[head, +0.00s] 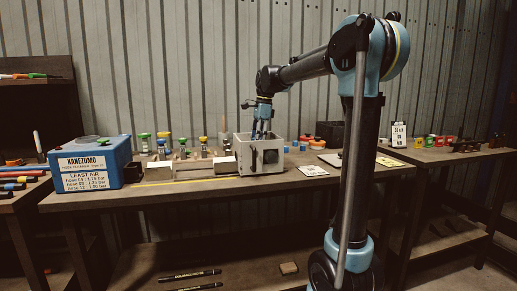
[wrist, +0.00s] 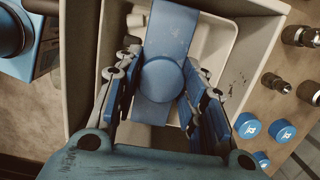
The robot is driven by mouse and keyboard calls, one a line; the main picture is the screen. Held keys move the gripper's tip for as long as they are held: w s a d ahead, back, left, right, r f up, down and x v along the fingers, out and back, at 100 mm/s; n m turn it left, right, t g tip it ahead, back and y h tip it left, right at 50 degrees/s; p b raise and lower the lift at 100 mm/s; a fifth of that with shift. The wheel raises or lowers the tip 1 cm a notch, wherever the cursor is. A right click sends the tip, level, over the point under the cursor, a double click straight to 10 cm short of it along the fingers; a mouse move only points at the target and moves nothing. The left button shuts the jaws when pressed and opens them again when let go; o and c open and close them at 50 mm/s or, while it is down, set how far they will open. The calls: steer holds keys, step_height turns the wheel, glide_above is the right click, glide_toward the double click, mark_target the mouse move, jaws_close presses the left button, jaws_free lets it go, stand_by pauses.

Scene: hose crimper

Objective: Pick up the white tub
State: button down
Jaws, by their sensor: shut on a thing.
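An off-white tub (wrist: 216,48) with a rounded rim sits inside a larger open pale box in the wrist view. A blue strap (wrist: 172,25) with a round blue knob (wrist: 162,80) crosses the tub. My gripper (wrist: 165,75) has its blue-padded fingers on either side of the knob, shut on it. In the head view my gripper (head: 263,132) reaches straight down into the pale box (head: 245,163) on the bench. The tub is hidden there by the box walls. I cannot tell whether the tub is lifted off the box floor.
A blue hose-cleaner unit (head: 90,165) stands left, beside a wooden rack (head: 195,168) with several coloured-top bottles. Blue caps (wrist: 248,125) and metal fittings (wrist: 275,82) lie right of the box. Papers (head: 313,170) lie on the bench. The box walls stand close around my fingers.

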step_height(320, 180, up, 18)
steer(key=shift+f, duration=0.15)
